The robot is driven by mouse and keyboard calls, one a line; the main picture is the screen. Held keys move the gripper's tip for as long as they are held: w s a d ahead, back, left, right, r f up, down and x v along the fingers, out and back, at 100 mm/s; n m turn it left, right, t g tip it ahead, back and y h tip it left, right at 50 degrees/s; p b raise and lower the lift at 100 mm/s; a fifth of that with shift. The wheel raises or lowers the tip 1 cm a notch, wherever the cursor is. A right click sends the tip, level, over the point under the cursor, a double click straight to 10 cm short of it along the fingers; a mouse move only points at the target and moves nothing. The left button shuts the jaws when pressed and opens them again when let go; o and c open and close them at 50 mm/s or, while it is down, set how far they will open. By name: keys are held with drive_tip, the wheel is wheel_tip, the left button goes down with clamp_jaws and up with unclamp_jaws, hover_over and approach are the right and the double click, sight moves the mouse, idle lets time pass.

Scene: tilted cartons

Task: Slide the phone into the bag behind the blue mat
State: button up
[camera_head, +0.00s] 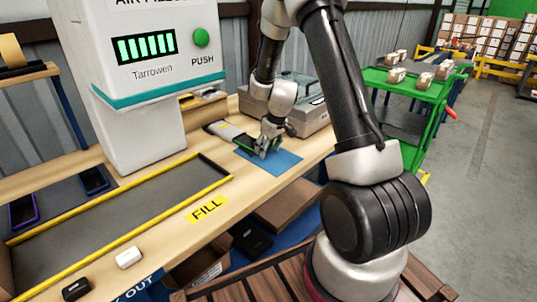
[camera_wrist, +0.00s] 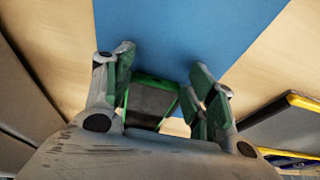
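The blue mat (camera_head: 283,162) lies on the wooden bench; it also fills the upper middle of the wrist view (camera_wrist: 200,30). The dark phone with a bright green edge (camera_head: 244,141) is at the mat's back left edge. In the wrist view the phone (camera_wrist: 152,98) sits between the green finger pads. A pale, flat bag (camera_head: 222,130) lies just behind the mat, in line with the phone. The phone's far end and the bag's mouth are too small to tell apart clearly.
A grey case (camera_head: 300,110) stands behind my gripper. A white machine (camera_head: 135,90) and a yellow-edged tray (camera_head: 150,195) are to the left. Two other phones, one purple-edged (camera_head: 23,211) and one dark (camera_head: 94,180), lie farther left. A green cart (camera_head: 418,90) stands at right.

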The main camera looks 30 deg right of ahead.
idle(0.6)
drive_tip(key=shift+s+d, duration=0.2)
drive_tip(key=shift+s, duration=0.3)
wheel_tip(320, 180, up, 8)
idle(0.4)
idle(0.4)
drive_tip(key=shift+m+g, duration=0.8)
drive_tip(key=shift+m, duration=0.1)
drive_tip(key=s, duration=0.1)
drive_tip(key=s+f, duration=0.1)
drive_tip(key=s, duration=0.1)
drive_tip(key=shift+s+a+f, duration=0.2)
drive_tip(key=shift+s+a, duration=0.05)
drive_tip(key=shift+s, duration=0.15)
drive_tip(key=s+r+m+t, duration=0.1)
drive_tip(key=s+r, duration=1)
drive_tip(key=s, duration=0.3)
drive_tip(key=s+a+r+m+t+h, duration=0.1)
drive_tip(key=s+r, duration=1)
drive_tip(key=s, duration=0.4)
drive_tip(key=shift+a+t, duration=0.15)
drive_tip(key=shift+t, duration=0.25)
